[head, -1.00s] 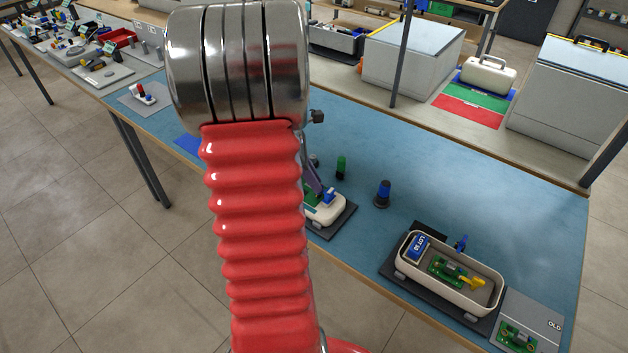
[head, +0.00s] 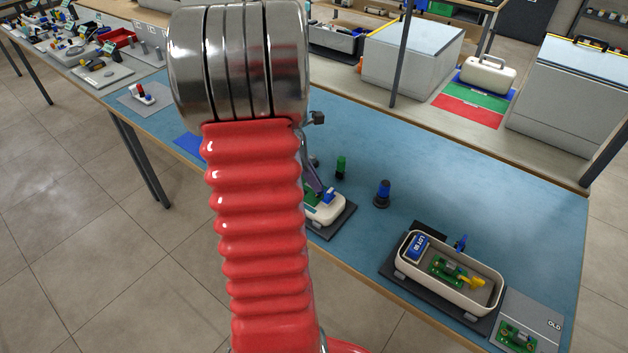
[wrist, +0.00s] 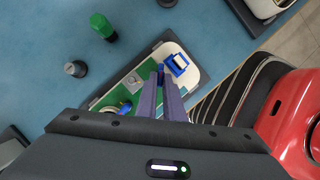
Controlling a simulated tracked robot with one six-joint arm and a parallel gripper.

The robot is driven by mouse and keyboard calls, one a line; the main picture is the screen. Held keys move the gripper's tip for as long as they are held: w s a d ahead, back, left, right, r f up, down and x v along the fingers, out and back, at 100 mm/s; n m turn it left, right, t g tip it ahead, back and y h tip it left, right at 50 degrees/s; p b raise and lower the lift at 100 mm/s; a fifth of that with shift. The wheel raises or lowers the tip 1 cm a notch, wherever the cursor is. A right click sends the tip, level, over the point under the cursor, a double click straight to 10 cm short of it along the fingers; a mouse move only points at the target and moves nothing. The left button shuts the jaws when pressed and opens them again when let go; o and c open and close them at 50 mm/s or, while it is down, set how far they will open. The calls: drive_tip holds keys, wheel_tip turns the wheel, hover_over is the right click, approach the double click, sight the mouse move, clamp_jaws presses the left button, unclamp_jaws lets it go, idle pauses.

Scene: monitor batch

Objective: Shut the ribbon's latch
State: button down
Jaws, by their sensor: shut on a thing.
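A white-ended unit with a green board (wrist: 135,82) lies on a dark mat in the wrist view. In the head view its cream body (head: 328,212) shows just right of my arm, partly hidden. A blue block with a white face (wrist: 177,64) sits on its white end; it also shows in the head view (head: 329,196). My gripper (wrist: 160,72) has purple fingers reaching down over the board, left of that block. The fingers are shut on a small blue piece (wrist: 160,68) at their tips. I cannot tell for sure that this piece is the latch.
A green-capped post (wrist: 102,27) and a small grey knob (wrist: 76,68) stand beside the mat. A blue-topped dark post (head: 382,194) stands to the right. A cream tray (head: 403,262) holds a green board. The blue bench is clear behind the posts.

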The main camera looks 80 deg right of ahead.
drive_tip(key=m, duration=0.1)
drive_tip(key=m+y, duration=0.1)
drive_tip(key=m, duration=0.2)
drive_tip(key=shift+d+y, duration=0.3)
drive_tip(key=shift+y, duration=0.1)
drive_tip(key=shift+d+m+y, duration=0.1)
drive_tip(key=shift+m+y, duration=0.4)
drive_tip(key=shift+m, duration=1.2)
drive_tip(key=c, duration=2.2)
unclamp_jaws()
drive_tip(key=shift+o, duration=0.2)
drive_tip(key=shift+r, duration=0.1)
drive_tip(key=v, duration=1.3)
drive_tip(key=shift+w+r, duration=0.2)
drive_tip(key=shift+r, duration=0.05)
drive_tip(key=shift+d, duration=0.15)
